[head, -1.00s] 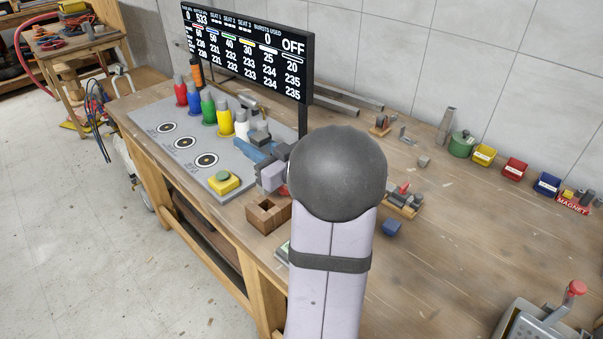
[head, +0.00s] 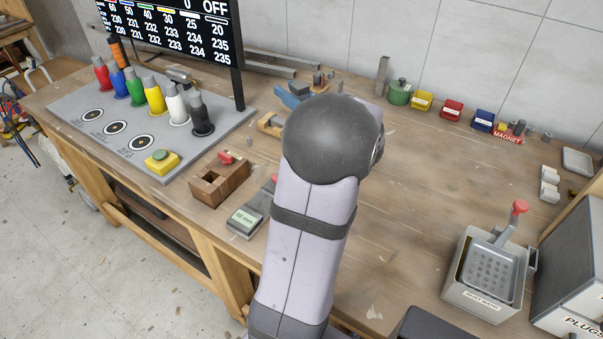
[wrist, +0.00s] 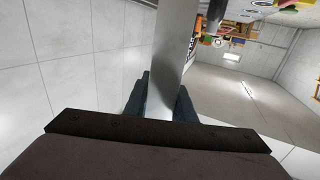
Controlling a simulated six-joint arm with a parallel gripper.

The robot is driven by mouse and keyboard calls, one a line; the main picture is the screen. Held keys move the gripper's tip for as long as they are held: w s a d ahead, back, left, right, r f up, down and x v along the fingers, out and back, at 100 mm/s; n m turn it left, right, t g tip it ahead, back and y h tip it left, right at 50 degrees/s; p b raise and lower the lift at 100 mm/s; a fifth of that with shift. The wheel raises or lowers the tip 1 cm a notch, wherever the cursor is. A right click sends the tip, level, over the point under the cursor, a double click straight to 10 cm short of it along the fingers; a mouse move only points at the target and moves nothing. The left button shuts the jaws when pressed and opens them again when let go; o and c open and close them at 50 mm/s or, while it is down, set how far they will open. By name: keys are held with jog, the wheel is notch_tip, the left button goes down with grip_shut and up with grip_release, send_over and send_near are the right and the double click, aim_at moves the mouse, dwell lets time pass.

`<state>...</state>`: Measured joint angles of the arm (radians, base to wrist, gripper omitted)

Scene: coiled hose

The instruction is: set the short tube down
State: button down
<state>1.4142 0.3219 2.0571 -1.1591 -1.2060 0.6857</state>
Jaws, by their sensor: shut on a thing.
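In the wrist view a smooth grey tube (wrist: 177,38) stands between the two dark blue fingers of my gripper (wrist: 160,88), which is shut on it. The tube runs from the fingers up past the top edge of that view, so its far end is out of sight. In the head view the blue fingers of my gripper (head: 291,97) show just beyond my arm's dark round joint, above the back part of the bench. The joint hides much of the gripper, and I cannot make out the tube clearly there.
A wooden holder (head: 270,125) stands close to the gripper, partly hidden by my arm. Coloured bottles on a grey board (head: 65,112) stand left. A wooden block (head: 205,190) and a gauge (head: 240,226) lie nearer. The bench (head: 415,165) right of my arm is largely clear.

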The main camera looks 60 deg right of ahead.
notch_tip(320, 180, down, 10)
jog(key=shift+s+d, duration=0.15)
jog(key=shift+s, duration=0.05)
dwell(0.8)
jog(key=shift+f, duration=0.1)
jog(key=shift+f, duration=0.1)
jog(key=c, duration=1.5)
grip_release()
